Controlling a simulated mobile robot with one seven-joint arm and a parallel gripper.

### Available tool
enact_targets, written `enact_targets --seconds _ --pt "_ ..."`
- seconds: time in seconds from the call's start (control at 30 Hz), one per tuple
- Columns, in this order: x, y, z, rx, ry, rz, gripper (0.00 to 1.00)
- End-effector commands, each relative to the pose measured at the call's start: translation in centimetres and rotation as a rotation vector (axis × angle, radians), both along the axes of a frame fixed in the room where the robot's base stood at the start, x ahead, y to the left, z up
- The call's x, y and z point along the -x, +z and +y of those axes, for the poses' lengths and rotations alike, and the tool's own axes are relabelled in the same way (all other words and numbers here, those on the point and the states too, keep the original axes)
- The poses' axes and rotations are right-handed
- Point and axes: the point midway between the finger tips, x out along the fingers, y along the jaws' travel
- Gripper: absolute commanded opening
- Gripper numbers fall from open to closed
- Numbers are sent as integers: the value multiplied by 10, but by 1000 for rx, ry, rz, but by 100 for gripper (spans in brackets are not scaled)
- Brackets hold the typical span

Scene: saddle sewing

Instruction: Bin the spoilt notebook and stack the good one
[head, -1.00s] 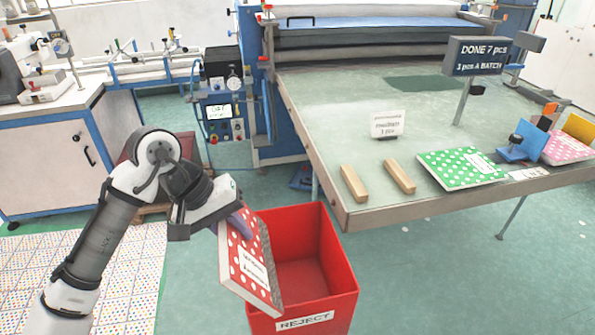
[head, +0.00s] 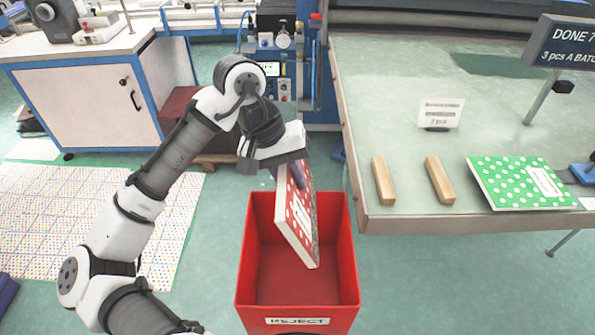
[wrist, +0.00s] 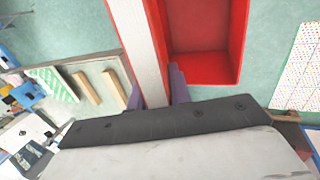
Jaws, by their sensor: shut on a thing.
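A red notebook with white dots (head: 299,222) hangs steeply tilted from my gripper (head: 287,176), which is shut on its upper edge. The notebook is over the red REJECT bin (head: 250,262), with its lower end at or inside the opening; I cannot tell whether it touches the bin. In the wrist view the notebook's pale edge (wrist: 143,50) runs between the purple fingers (wrist: 158,90), beside the bin (wrist: 237,40). A green notebook with white dots (head: 510,180) lies flat on the table at right.
The table (head: 400,130) has two wooden blocks (head: 383,180), (head: 438,180) near its front left corner and a small sign (head: 440,113) behind them. A DONE sign (head: 570,45) stands at right. The visible bin floor is empty.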

Motion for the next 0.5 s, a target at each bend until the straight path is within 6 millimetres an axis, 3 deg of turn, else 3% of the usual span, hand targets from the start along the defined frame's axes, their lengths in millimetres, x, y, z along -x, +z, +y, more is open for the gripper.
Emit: enact_targets --seconds 0.37,0.5 --pt "0 2 0 1 -3 2 0" --pt "0 -11 1 1 -2 2 0"
